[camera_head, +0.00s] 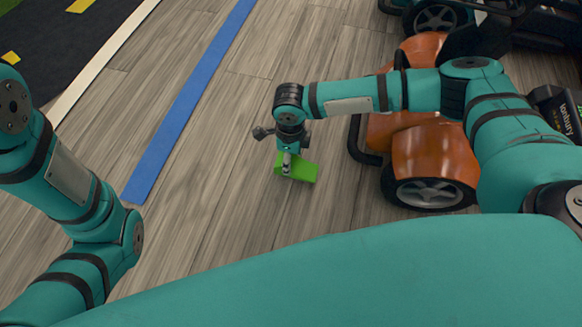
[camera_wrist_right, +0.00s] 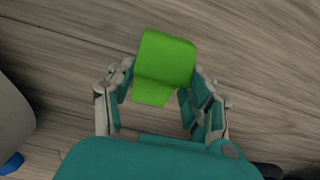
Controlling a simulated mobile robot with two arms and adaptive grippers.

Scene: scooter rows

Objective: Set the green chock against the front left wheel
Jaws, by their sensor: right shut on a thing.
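The green chock (camera_head: 304,171) is held by my right gripper (camera_head: 287,162), low over the wood floor; I cannot tell if it touches the floor. In the right wrist view the chock (camera_wrist_right: 166,62) sits between the fingers of the right gripper (camera_wrist_right: 162,75), which are shut on its sides. The orange scooter (camera_head: 437,150) stands to the right of the chock. Its near wheel (camera_head: 428,194), black with a grey spoked hub, shows under the orange fender. A clear floor gap lies between chock and wheel. My left gripper is out of view.
A black bumper bar (camera_head: 356,142) sticks out from the scooter's left end, between chock and scooter. Another vehicle's wheel (camera_head: 437,18) shows behind. A blue floor stripe (camera_head: 190,105) runs left of the chock. The floor around the chock is free.

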